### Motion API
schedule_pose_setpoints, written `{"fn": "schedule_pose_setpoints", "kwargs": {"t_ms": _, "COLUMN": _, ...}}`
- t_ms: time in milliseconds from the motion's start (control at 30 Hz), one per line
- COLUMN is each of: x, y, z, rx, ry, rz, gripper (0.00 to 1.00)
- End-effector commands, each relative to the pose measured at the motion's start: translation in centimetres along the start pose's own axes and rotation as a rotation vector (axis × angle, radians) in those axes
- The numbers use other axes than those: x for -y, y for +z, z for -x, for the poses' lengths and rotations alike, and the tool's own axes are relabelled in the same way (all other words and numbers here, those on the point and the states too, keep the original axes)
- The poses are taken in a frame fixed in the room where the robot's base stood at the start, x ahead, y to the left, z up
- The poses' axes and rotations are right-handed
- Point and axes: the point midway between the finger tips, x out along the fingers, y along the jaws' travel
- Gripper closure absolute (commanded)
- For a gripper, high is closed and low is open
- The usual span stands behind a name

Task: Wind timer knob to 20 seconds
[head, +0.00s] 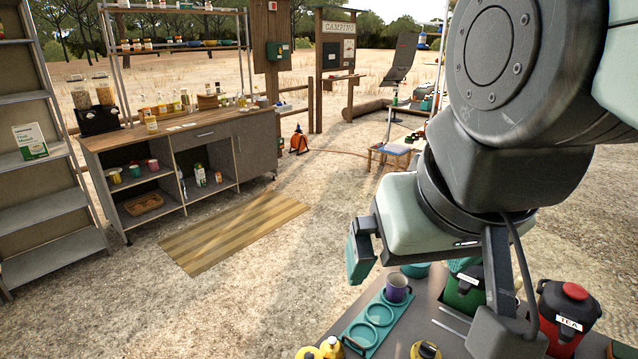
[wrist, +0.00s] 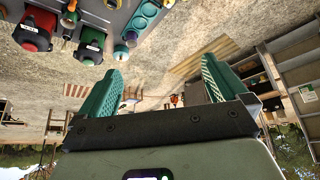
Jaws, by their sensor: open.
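No timer knob can be made out for certain in either view. A round yellow item with a dark top (head: 425,351) sits at the bottom edge of the head view, partly cut off; I cannot tell whether it is the timer. My gripper (head: 361,254) is in the air above the far left part of the tailgate table, beyond the teal tray. In the wrist view my gripper (wrist: 161,66) has its two teal fingers wide apart with nothing between them. The yellow item is well below and nearer than the gripper, apart from it.
The grey table (head: 408,336) holds a teal tray with rings (head: 366,334), a purple mug (head: 396,288), a green jug (head: 462,291) and a red TEA jug (head: 569,314). Yellow items (head: 329,348) stand at the front. A wooden cabinet (head: 190,134) stands across open ground.

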Motion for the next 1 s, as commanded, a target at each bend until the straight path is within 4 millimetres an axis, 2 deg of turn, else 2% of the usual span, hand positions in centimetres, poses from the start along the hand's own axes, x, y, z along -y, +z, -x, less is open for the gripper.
{"fn": "schedule_pose_setpoints", "kwargs": {"t_ms": 33, "x": 0.0, "y": 0.0, "z": 0.0, "rx": 0.0, "ry": 0.0, "rz": 0.0, "gripper": 0.0}}
{"fn": "schedule_pose_setpoints", "kwargs": {"t_ms": 167, "x": 0.0, "y": -0.2, "z": -0.5, "rx": 0.009, "ry": 0.002, "rz": 0.03, "gripper": 0.2}}
{"fn": "schedule_pose_setpoints", "kwargs": {"t_ms": 233, "x": 0.1, "y": -0.6, "z": -1.6, "rx": 0.025, "ry": 0.005, "rz": 0.096, "gripper": 0.31}}
{"fn": "schedule_pose_setpoints", "kwargs": {"t_ms": 367, "x": -0.7, "y": -2.5, "z": -4.6, "rx": 0.081, "ry": 0.017, "rz": 0.232, "gripper": 0.51}}
{"fn": "schedule_pose_setpoints", "kwargs": {"t_ms": 500, "x": -3.0, "y": -5.0, "z": -8.9, "rx": 0.161, "ry": 0.025, "rz": 0.32, "gripper": 0.7}}
{"fn": "schedule_pose_setpoints", "kwargs": {"t_ms": 633, "x": -5.6, "y": -6.4, "z": -13.5, "rx": 0.232, "ry": 0.014, "rz": 0.405, "gripper": 0.7}}
{"fn": "schedule_pose_setpoints", "kwargs": {"t_ms": 767, "x": -8.5, "y": -6.7, "z": -18.7, "rx": 0.301, "ry": -0.013, "rz": 0.484, "gripper": 0.7}}
{"fn": "schedule_pose_setpoints", "kwargs": {"t_ms": 867, "x": -10.8, "y": -6.1, "z": -23.0, "rx": 0.351, "ry": -0.045, "rz": 0.543, "gripper": 0.7}}
{"fn": "schedule_pose_setpoints", "kwargs": {"t_ms": 1000, "x": -13.9, "y": -4.0, "z": -28.9, "rx": 0.409, "ry": -0.1, "rz": 0.62, "gripper": 0.7}}
